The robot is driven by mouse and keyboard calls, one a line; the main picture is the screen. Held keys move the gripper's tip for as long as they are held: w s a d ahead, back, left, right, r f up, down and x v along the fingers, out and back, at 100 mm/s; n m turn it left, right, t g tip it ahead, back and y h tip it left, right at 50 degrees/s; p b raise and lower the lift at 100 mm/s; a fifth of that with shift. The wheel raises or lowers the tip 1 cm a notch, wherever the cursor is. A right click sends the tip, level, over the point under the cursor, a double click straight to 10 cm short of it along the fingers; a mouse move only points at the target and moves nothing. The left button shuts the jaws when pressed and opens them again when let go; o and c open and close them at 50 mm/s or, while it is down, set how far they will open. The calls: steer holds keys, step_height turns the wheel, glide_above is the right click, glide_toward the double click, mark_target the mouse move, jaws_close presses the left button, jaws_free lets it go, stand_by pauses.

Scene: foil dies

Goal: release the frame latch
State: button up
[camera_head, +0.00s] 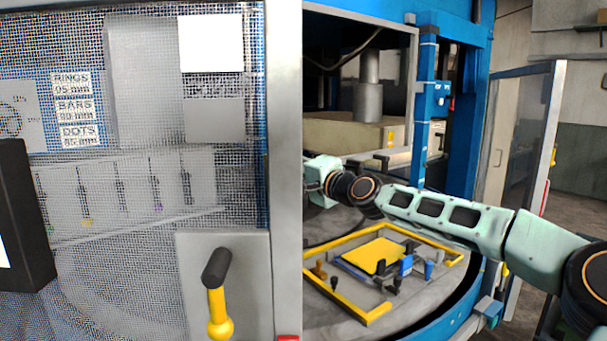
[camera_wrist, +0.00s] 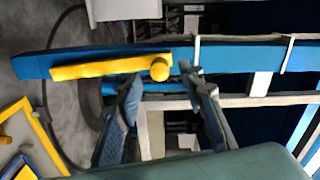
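A yellow bar with a round ball end (camera_wrist: 110,68) lies along a blue beam (camera_wrist: 30,66) in the wrist view; I cannot tell if it is the frame latch. My gripper (camera_wrist: 160,76) is open, its two dark fingers apart and nothing seen between them. The ball end shows just past the fingertips; I cannot tell whether they touch it. In the head view a yellow frame (camera_head: 345,303) lies on the round table, with a yellow plate (camera_head: 374,256), a blue block (camera_head: 406,265) and dark knobs inside it. My gripper is not visible there.
A mesh guard (camera_head: 120,240) with a black-and-yellow lever (camera_head: 218,300) fills the left of the head view. A press ram (camera_head: 368,103) hangs over a thick block (camera_head: 350,140). A blue upright (camera_head: 428,100) stands behind my arm. An open door (camera_head: 520,170) is at right.

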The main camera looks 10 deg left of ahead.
steer(key=v, duration=0.7)
steer(key=shift+s+d, duration=0.2)
